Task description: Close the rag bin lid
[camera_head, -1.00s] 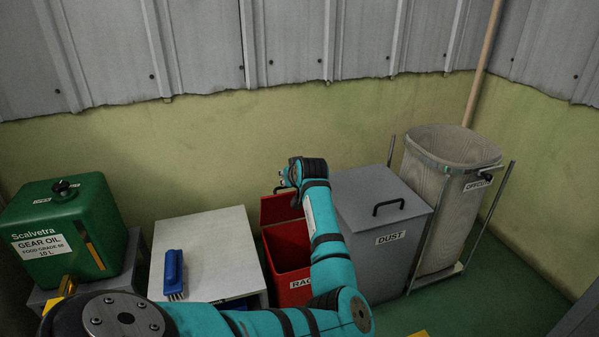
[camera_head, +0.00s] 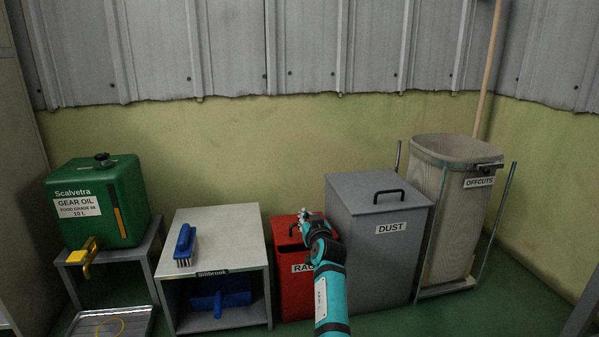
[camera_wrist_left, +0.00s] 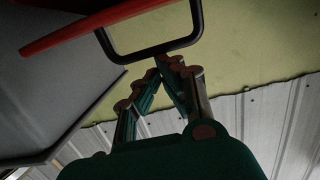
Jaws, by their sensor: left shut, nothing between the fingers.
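The red rag bin (camera_head: 294,291) stands between the low cabinet and the grey dust bin in the head view. The black lid handle (camera_head: 293,231) is partly hidden by my arm. It also shows in the left wrist view (camera_wrist_left: 152,54), beside the red lid edge (camera_wrist_left: 80,28). My left gripper (camera_head: 304,216) is shut and empty, its fingertips (camera_wrist_left: 170,62) close by the handle; contact is unclear. My right gripper is out of view.
The grey dust bin (camera_head: 375,250) stands close on the right, with the offcuts bin (camera_head: 455,215) beyond it. A white cabinet (camera_head: 225,232) with a blue brush (camera_head: 185,243) stands left. A green oil container (camera_head: 105,205) sits on a stand farther left. The wall is close behind.

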